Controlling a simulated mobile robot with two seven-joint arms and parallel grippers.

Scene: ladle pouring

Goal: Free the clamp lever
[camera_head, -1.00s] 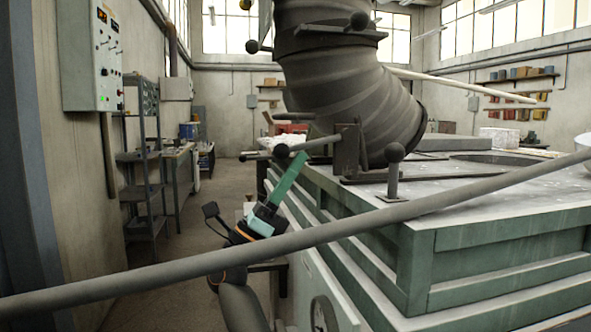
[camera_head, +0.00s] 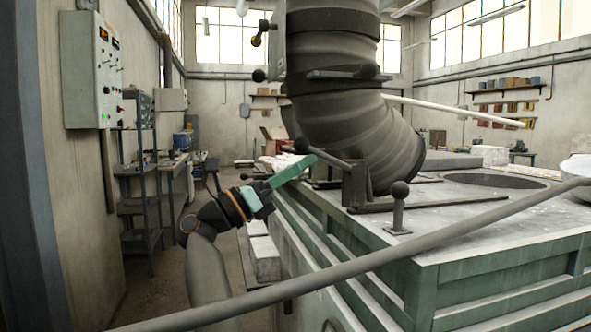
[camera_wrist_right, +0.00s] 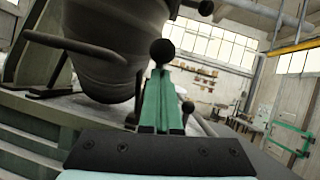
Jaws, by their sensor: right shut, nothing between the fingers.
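A dark lever (camera_head: 325,158) with a black ball knob (camera_head: 302,145) runs from a bracket (camera_head: 355,186) on the green furnace's top edge, beside the thick ribbed duct. I take it for the clamp lever. My right gripper (camera_head: 312,161) is shut and empty, its green fingers pointing up and right. The fingertips are just below the knob and overlap the lever in the picture; I cannot tell if they touch. In the right wrist view a black knob (camera_wrist_right: 162,51) shows just past the shut fingers (camera_wrist_right: 158,105). My left gripper is not in view.
The ribbed duct (camera_head: 345,125) stands close behind the lever. A shorter ball-topped post (camera_head: 399,208) stands on the furnace top (camera_head: 465,215). A long grey rod (camera_head: 400,258) crosses the foreground toward a pale bowl (camera_head: 577,168). The aisle at left is fairly clear.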

